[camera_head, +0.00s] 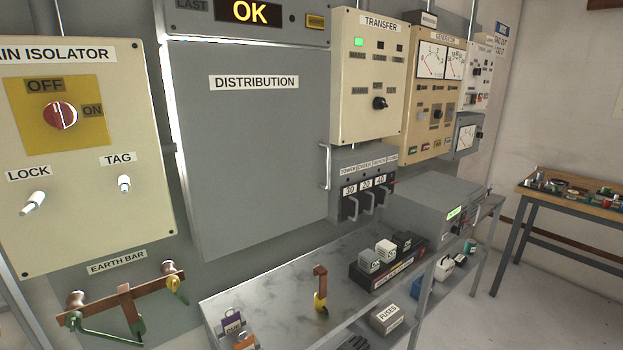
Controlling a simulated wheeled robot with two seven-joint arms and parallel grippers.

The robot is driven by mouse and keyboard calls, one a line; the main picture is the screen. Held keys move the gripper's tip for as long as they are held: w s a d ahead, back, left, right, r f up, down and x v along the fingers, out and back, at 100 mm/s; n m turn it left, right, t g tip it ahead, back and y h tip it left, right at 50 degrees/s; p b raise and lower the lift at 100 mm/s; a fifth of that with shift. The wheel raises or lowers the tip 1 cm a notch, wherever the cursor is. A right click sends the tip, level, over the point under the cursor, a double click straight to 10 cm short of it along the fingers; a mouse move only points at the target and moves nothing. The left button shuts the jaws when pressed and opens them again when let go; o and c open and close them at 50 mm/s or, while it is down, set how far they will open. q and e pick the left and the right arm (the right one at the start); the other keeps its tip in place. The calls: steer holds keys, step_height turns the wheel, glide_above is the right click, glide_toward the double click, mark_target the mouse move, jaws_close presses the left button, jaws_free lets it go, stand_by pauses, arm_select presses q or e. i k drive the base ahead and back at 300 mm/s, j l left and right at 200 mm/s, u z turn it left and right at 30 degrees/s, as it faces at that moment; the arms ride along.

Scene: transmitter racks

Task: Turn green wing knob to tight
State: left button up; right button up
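An earth bar (118,302), a copper-coloured strip on two round posts, is mounted low at the left under its "EARTH BAR" label. A yellow-green part (177,285) hangs at the bar's right end. Neither of my grippers is in view.
A grey bench (265,292) stands right of the bar. It holds a yellow-handled copper piece (320,295), padlocks (233,322) and a fuse block (385,262). The main isolator panel (85,205) is above the bar. A wooden table (540,195) stands far right, with clear floor before it.

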mark_target(73, 321)
steer(key=u, duration=1.55)
steer(key=i+j+z, duration=0.1)
steer(key=j, duration=0.4)
steer(key=i+z, duration=0.05)
